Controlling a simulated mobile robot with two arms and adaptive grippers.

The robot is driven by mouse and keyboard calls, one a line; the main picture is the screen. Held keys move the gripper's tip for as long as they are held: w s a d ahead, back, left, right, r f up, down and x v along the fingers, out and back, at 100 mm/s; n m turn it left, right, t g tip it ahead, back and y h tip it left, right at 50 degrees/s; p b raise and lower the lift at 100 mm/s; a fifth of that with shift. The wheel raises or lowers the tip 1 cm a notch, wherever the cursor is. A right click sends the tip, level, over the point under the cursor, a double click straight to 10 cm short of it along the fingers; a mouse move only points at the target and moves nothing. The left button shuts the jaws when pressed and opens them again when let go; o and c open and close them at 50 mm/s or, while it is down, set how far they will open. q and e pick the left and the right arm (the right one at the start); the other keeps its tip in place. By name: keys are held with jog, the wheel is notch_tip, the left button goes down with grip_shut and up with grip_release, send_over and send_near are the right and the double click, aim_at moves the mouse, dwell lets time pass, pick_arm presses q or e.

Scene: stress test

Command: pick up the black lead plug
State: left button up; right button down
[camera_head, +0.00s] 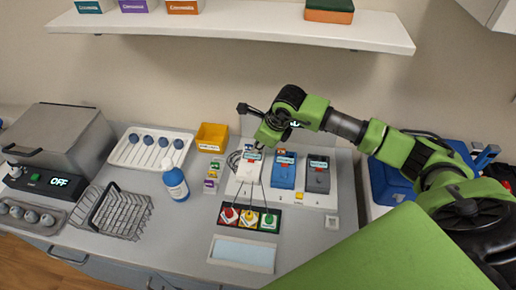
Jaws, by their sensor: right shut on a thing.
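My right gripper (257,146) reaches in from the right and points down at the top of the white module (246,171). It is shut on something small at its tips. The gripper hides most of what it holds, so I cannot make out the black lead plug clearly. Thin dark leads run near the white module, down to a black panel (249,229) with red, yellow and green round pieces. A dark cable loop lies just left of the module. My left gripper is not in view.
A blue module (283,176) and a dark grey module (318,181) stand right of the white one. A yellow bin (212,136), a blue-and-white bottle (176,184) and a wire rack (115,212) are left. A shelf (240,28) overhangs the back. A pale tray (242,253) lies in front.

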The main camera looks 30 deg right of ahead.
jog(key=shift+r, duration=0.1)
jog(key=shift+r+b, duration=0.55)
jog(key=shift+b, duration=0.05)
jog(key=s+a+r+b, duration=0.5)
jog(key=s+a+r, duration=0.45)
jog(key=r, duration=0.25)
jog(key=w+d+f+y+p, duration=0.2)
jog(key=w+d+f+p, duration=0.35)
jog(key=w+d, duration=0.5)
jog(key=shift+s+f+b, duration=0.25)
jog(key=shift+f+b, duration=0.75)
jog(key=shift+f, duration=0.45)
jog(key=shift+s+f+b, duration=0.2)
jog(key=shift+f+b, duration=0.75)
jog(key=shift+f, duration=0.5)
jog(key=shift+s+f+b, duration=0.1)
jog(key=shift+f+b, duration=0.95)
